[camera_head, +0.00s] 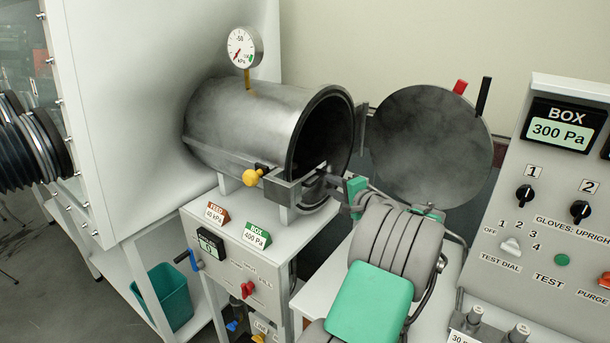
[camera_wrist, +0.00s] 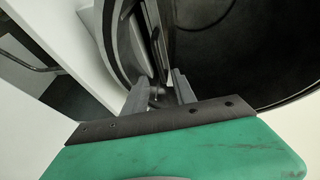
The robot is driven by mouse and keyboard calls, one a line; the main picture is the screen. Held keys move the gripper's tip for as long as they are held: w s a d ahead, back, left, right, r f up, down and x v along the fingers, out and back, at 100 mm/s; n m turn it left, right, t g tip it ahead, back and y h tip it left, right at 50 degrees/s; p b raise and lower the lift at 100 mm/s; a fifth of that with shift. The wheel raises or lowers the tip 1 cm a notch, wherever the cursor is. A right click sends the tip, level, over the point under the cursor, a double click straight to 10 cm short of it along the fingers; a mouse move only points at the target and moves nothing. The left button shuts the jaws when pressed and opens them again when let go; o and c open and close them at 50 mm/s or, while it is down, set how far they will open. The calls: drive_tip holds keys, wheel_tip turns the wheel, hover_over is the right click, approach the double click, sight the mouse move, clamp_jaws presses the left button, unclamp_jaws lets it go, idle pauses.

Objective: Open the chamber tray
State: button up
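The chamber (camera_head: 240,120) is a grey metal cylinder lying on its side, with its round mouth facing right and dark inside. Its round door (camera_head: 425,140) is swung open to the right. My gripper (camera_head: 322,175) is at the lower part of the mouth, and my wrist hides much of that spot. In the wrist view my gripper's two grey fingers (camera_wrist: 157,90) stand apart. Between and just beyond their tips is a small part, too small to tell if touched. A pale rail-like strip, perhaps the tray (camera_wrist: 158,40), runs into the chamber beyond them.
A latch with a yellow knob (camera_head: 253,177) is by the mouth's lower left. A gauge (camera_head: 244,47) stands above the chamber. A control panel (camera_head: 545,220) is at the right. The stand (camera_head: 250,270) below carries a red valve handle (camera_head: 247,289). A teal bin (camera_head: 162,298) is lower left.

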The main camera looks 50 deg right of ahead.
sight(319, 178)
drive_tip(key=p+x, duration=0.2)
drive_tip(key=x, duration=0.5)
drive_tip(key=shift+a+r, duration=0.15)
drive_tip(key=shift+w+d, duration=0.2)
drive_tip(key=shift+w, duration=0.25)
clamp_jaws()
drive_tip(key=shift+f, duration=0.2)
idle(0.5)
